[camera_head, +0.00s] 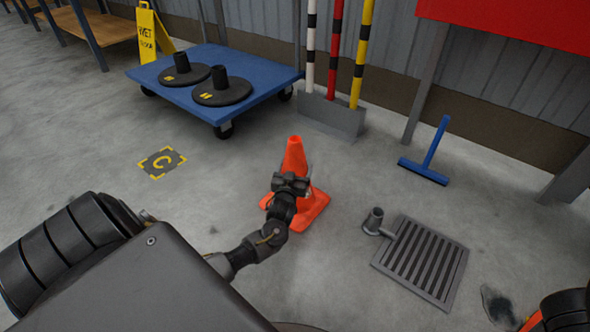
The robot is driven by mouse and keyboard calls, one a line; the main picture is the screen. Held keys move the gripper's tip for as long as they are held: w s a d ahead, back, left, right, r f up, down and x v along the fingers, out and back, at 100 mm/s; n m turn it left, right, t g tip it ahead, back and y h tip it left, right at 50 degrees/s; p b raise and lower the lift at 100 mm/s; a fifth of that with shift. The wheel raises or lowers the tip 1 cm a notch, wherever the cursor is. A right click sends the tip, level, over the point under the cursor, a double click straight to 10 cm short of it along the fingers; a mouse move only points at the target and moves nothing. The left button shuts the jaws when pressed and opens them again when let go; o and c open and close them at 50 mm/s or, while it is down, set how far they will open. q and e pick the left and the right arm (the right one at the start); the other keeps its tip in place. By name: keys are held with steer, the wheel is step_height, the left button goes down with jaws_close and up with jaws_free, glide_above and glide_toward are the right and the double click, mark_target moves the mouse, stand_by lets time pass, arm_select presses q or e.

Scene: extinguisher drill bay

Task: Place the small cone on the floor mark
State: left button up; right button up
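The small orange cone (295,154) stands upright on the floor near the middle of the view, with its square base showing on both sides of my arm. My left gripper (291,184) is at the cone's near side, overlapping its middle. Its fingers are mostly hidden, so I cannot tell whether they close on the cone. The floor mark (174,158), a dark square with yellow corners and a yellow letter C, lies bare to the left of the cone. My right gripper is not clearly in view.
A blue platform cart (262,72) with two black pole bases stands behind the mark. A pole holder (330,117), a blue squeegee (424,170) and a drain grate (421,259) with a pipe stub lie around the cone. Floor between cone and mark is clear.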

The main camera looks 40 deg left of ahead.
arm_select(q)
steer(key=o, duration=1.6)
steer(key=shift+s+d+r, duration=0.1)
steer(key=shift+s, duration=0.1)
steer(key=p+v, duration=0.4)
steer(key=v, duration=0.3)
